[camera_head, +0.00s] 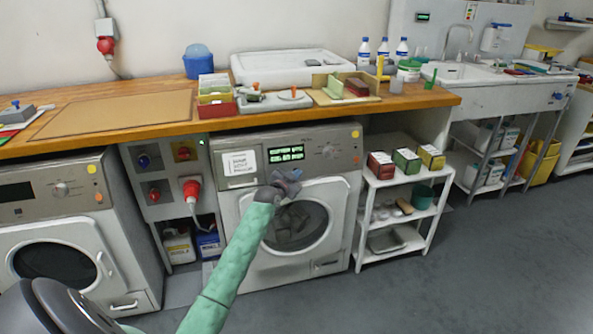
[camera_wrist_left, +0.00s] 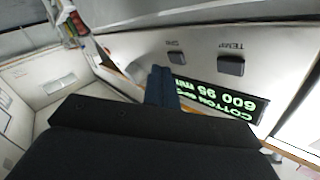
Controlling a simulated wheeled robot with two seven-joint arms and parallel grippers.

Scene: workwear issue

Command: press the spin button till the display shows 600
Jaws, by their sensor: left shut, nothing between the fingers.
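The washing machine (camera_head: 255,188) in the middle stands under the wooden counter, and its display (camera_head: 286,154) is lit green. In the left wrist view the display (camera_wrist_left: 228,98) is upside down and reads 600 on one line, with "95" and "COTTON" also legible. The spin button (camera_wrist_left: 177,57) is a dark square beside its label, with the temp button (camera_wrist_left: 231,65) next to it. My left gripper (camera_head: 290,174) is shut and empty in front of the panel, just below the display. Its fingertips (camera_wrist_left: 161,75) are close to the spin button; I cannot tell whether they touch it. My right gripper is out of view.
A second washer (camera_head: 65,230) stands at the left, with a socket panel (camera_head: 165,170) between the two. A white shelf trolley (camera_head: 400,210) with small boxes stands close at the right. The grey floor (camera_head: 470,270) in front is clear.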

